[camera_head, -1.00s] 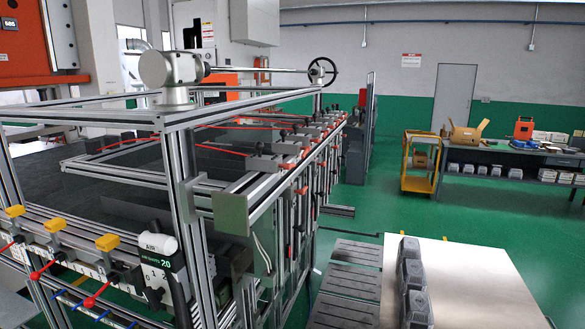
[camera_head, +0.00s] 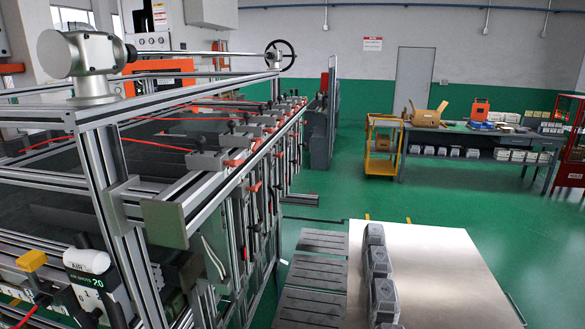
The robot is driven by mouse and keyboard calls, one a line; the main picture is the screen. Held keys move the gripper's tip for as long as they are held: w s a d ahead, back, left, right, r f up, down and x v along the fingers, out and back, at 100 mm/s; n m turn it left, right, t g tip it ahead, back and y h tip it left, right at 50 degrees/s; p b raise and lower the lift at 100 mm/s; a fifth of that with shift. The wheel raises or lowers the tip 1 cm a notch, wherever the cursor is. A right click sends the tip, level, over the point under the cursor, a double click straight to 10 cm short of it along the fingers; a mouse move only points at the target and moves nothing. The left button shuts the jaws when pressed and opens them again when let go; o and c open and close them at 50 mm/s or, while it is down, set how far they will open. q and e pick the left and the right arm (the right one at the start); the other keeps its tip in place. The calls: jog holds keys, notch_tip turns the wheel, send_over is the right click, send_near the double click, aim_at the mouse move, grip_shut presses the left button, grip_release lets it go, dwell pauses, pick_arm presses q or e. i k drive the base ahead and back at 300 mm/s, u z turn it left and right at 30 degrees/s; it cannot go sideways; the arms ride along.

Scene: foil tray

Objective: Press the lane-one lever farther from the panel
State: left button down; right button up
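A machine with an aluminium-profile frame (camera_head: 90,180) fills the left side of the head view. A row of orange-red levers (camera_head: 253,188) runs along its right side, going away from me. A red piece (camera_head: 38,292) shows below the yellow knob, partly cut by the picture edge. I cannot tell which lever is the lane-one lever.
A pale flat table (camera_head: 430,275) with several stacked grey trays (camera_head: 381,290) stands at the lower right, beside dark slatted plates (camera_head: 315,275). Open green floor (camera_head: 345,190) lies behind. A yellow cart (camera_head: 382,165) and a workbench (camera_head: 480,135) stand at the back.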

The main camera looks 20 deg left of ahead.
aim_at(232, 163)
jog(key=z, duration=0.1)
jog(key=i, duration=1.05)
jog(key=u, duration=0.45)
